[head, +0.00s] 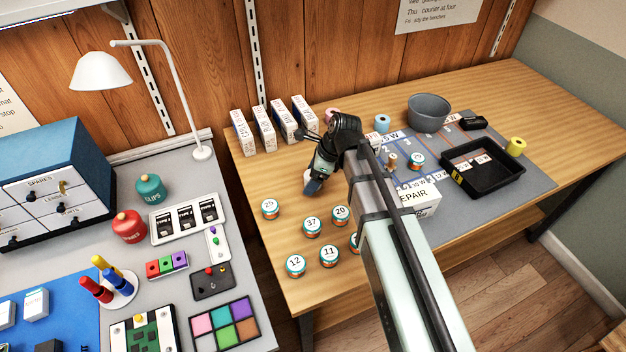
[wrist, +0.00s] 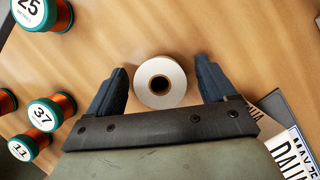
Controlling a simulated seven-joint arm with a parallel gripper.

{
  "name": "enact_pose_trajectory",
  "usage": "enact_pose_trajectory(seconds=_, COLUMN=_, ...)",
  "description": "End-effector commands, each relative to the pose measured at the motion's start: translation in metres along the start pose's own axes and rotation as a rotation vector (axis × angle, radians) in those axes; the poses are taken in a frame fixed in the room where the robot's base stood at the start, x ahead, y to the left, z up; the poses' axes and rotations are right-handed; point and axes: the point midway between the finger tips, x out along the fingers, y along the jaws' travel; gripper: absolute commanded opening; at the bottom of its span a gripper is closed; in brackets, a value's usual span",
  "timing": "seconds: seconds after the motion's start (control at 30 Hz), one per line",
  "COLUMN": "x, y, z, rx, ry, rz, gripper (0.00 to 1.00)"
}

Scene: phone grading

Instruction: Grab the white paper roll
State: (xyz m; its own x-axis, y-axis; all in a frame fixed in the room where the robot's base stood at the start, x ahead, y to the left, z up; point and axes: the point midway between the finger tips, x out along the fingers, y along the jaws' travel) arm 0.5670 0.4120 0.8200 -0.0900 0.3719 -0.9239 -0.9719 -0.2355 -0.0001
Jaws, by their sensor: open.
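The white paper roll (wrist: 178,95) stands on the wooden table in the wrist view, its round end with a dark core hole facing me. My gripper (wrist: 165,82) is open, with one dark finger on each side of the roll. Gaps show between the roll and both fingers, the right one looking a little wider.
Numbered spools (head: 312,227) stand at the front left of the table; in the wrist view several spools (wrist: 45,113) lie left of my gripper. White boxes (head: 265,130) stand at the back. A grey bowl (head: 428,112) and black tray (head: 489,188) are right. Bare wood (head: 285,180) lies left of my gripper.

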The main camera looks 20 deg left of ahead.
Motion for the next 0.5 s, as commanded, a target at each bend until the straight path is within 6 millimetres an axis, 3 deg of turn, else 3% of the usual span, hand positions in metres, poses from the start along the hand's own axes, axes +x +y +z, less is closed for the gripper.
enact_pose_trajectory(seconds=0.07, x=-0.0001, y=0.0000, z=0.0000, rx=0.000, ry=0.000, rz=0.000, gripper=0.82)
enact_pose_trajectory(seconds=0.5, x=-0.0003, y=0.0000, z=0.0001, rx=0.000, ry=0.000, rz=0.000, gripper=0.40)
